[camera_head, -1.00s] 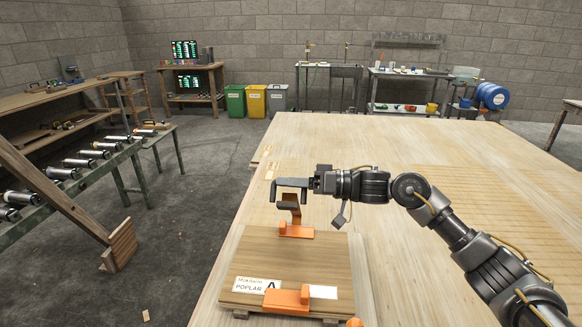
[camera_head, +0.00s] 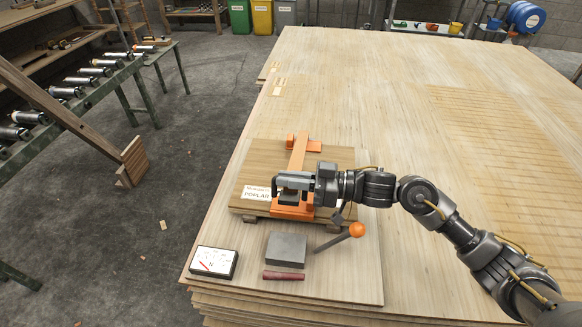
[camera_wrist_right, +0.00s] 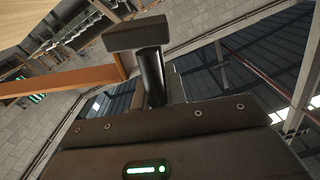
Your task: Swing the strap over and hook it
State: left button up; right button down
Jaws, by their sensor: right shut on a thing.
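An orange strap (camera_head: 300,152) lies forward from an orange bracket (camera_head: 314,146) at the back of the veneer stack (camera_head: 262,165), over its top. Its near end is at an orange front catch (camera_head: 293,212). My right gripper (camera_head: 291,184) is over that near end, shut on the strap. The jaws hide the end, so I cannot tell whether it is hooked. In the right wrist view an orange-brown bar, likely the strap (camera_wrist_right: 75,82), runs in from the left by a dark T-shaped piece. My left gripper is not in view.
In front of the stack lie a meter (camera_head: 214,262), a grey block (camera_head: 286,249), a dark red stick (camera_head: 284,275) and a lever with an orange knob (camera_head: 357,230). The large wooden sheet (camera_head: 420,110) is clear behind and to the right.

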jog(key=shift+f, duration=0.1)
jog(key=c, duration=1.5)
grip_release()
jog(key=shift+o, duration=0.2)
jog(key=shift+r, duration=0.55)
jog(key=r, duration=0.3)
jog(key=shift+s, duration=0.3)
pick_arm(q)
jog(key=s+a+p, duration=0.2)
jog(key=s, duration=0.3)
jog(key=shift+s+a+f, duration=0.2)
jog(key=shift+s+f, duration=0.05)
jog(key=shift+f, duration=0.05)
pick_arm(e)
jog(key=s+r, duration=0.9)
jog(key=s, duration=0.4)
jog(key=shift+s+a, duration=0.25)
jog(key=shift+a, duration=0.1)
